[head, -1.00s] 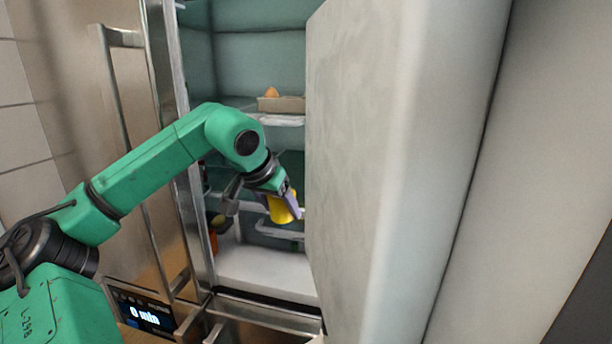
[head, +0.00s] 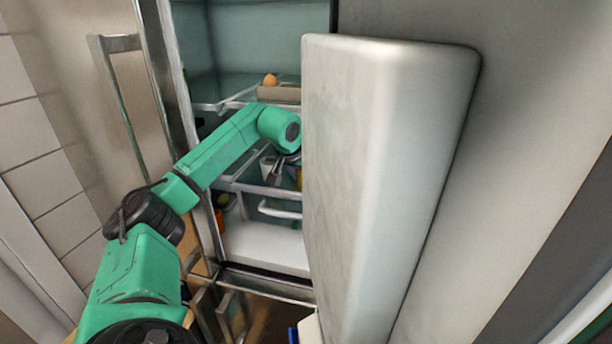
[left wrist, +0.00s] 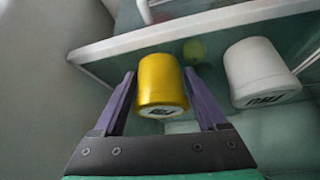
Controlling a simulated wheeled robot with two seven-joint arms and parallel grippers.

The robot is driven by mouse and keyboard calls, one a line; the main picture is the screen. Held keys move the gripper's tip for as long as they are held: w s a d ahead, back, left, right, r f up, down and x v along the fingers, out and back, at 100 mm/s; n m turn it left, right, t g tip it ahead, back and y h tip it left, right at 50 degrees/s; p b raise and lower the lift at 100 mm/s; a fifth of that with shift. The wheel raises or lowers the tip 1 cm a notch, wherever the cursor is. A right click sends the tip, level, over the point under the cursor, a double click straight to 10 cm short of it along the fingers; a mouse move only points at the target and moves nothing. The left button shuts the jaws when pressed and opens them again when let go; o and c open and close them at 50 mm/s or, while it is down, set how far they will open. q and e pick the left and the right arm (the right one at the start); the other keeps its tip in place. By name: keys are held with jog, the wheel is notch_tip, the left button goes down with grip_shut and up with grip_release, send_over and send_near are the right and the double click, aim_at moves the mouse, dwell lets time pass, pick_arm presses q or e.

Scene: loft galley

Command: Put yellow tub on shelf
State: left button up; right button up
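The yellow tub (left wrist: 162,84) is between the two purple fingers of my left gripper (left wrist: 160,80) in the left wrist view, with the fingers close against its sides. In the head view only a thin strip of the tub (head: 299,178) shows, beside the edge of the door. My left arm reaches into the open fridge, and its fingers are mostly hidden by the door there. A fridge shelf's pale front edge (left wrist: 110,47) crosses the left wrist view behind the tub. My right gripper is not in view.
A white tub (left wrist: 254,72) stands right of the yellow tub, with a green round item (left wrist: 194,51) behind. The open fridge door (head: 375,190) blocks the right side. An egg-like item (head: 270,80) and a box (head: 279,94) sit on a higher shelf.

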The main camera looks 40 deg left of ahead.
pick_arm(q)
jog(key=shift+o, duration=1.2)
jog(key=shift+r, duration=0.2)
jog(key=v, duration=1.2)
jog(key=shift+b, duration=0.3)
